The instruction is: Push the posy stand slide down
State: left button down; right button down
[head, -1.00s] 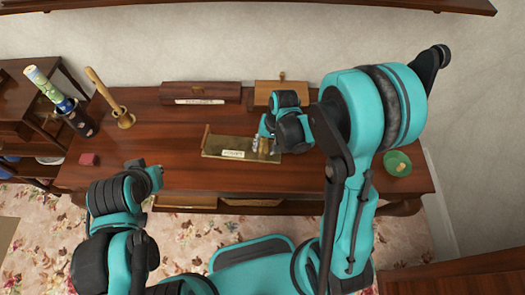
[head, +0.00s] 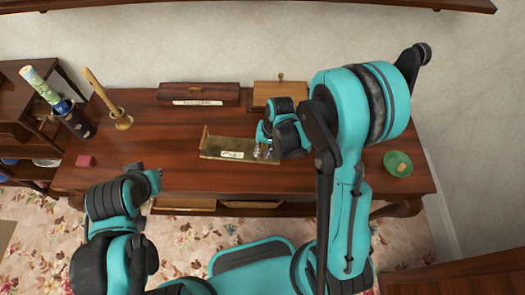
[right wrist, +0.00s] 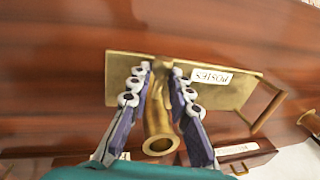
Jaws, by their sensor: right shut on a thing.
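The posy stand (head: 222,144) is a flat brass plate with a white label on the dark wooden desk; the right wrist view reads "POSIES" on it (right wrist: 235,93). A wooden upright stands at one end of the plate. A brass tube (right wrist: 158,121), which looks like the stand's slide, rises at the opposite end, its open mouth toward the wrist camera. My right gripper (right wrist: 162,78) is shut on this tube, one finger on each side; in the head view it is at the stand's right end (head: 262,152). My left gripper (head: 151,178) is by the desk's front left, its fingers unclear.
A long dark box (head: 198,91) and a lighter wooden box (head: 280,90) stand behind the posy stand. A brass vessel with a wooden handle (head: 122,121), a pink block (head: 85,161) and a green bowl (head: 398,163) are on the desk.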

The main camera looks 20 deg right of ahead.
notch_tip(320, 180, down, 3)
jog(key=shift+b, duration=1.1)
jog(key=shift+r, duration=0.15)
jog(key=c, duration=1.4)
grip_release()
jog(key=shift+o, duration=0.2)
notch_tip(320, 180, up, 12)
jog(key=d, duration=0.2)
jog(key=shift+s, duration=0.4)
jog(key=shift+d, duration=0.1)
